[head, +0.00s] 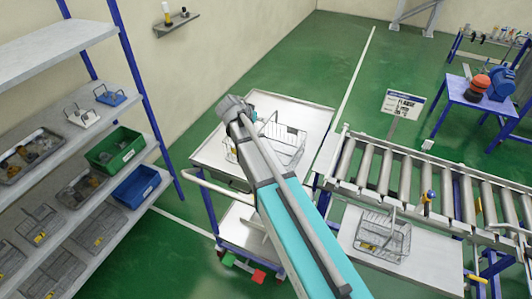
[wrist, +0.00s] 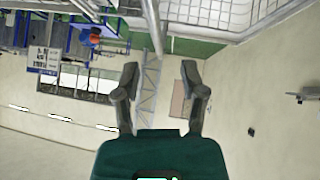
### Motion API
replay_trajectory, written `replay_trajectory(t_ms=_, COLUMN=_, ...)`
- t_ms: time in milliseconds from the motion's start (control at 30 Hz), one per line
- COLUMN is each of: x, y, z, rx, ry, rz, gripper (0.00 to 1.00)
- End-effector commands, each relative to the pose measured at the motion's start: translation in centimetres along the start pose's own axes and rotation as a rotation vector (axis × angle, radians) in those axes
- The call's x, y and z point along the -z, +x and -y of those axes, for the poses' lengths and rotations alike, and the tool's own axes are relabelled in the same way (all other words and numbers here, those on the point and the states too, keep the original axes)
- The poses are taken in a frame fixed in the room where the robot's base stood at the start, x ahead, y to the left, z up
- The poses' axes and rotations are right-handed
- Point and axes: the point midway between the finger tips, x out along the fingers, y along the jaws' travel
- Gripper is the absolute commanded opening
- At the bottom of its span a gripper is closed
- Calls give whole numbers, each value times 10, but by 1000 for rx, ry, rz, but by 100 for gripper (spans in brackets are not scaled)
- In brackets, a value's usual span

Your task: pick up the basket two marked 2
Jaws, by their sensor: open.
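A wire basket (head: 291,150) stands on the white-topped cart (head: 316,100), partly hidden behind my arm. Another wire basket (head: 383,240), with a yellow tag, stands on a white surface in front of the roller conveyor. Several more wire baskets with yellow tags, such as one basket (head: 98,230), are on the shelf rack at left. The tag numbers are too small to read, so I cannot tell which is marked 2. My gripper (wrist: 160,70) is open and empty; wire mesh (wrist: 215,12) shows at the top of the wrist view, beyond the fingers. In the head view my wrist hides most of the gripper.
The shelf rack also holds a green bin (head: 115,149), a blue bin (head: 136,186) and trays of parts. The roller conveyor (head: 385,172) runs to the right of the cart. A blue table (head: 470,95) stands at the back right. Green floor lies open behind the cart.

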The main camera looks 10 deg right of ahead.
Motion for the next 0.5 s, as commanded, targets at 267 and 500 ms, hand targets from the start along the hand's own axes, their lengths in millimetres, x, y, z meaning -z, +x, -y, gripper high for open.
replay_trajectory(t_ms=267, x=0, y=10, z=-1, rx=-1, ry=1, rz=0, gripper=54)
replay_trajectory(t_ms=500, x=0, y=10, z=-1, rx=-1, ry=1, rz=0, gripper=54)
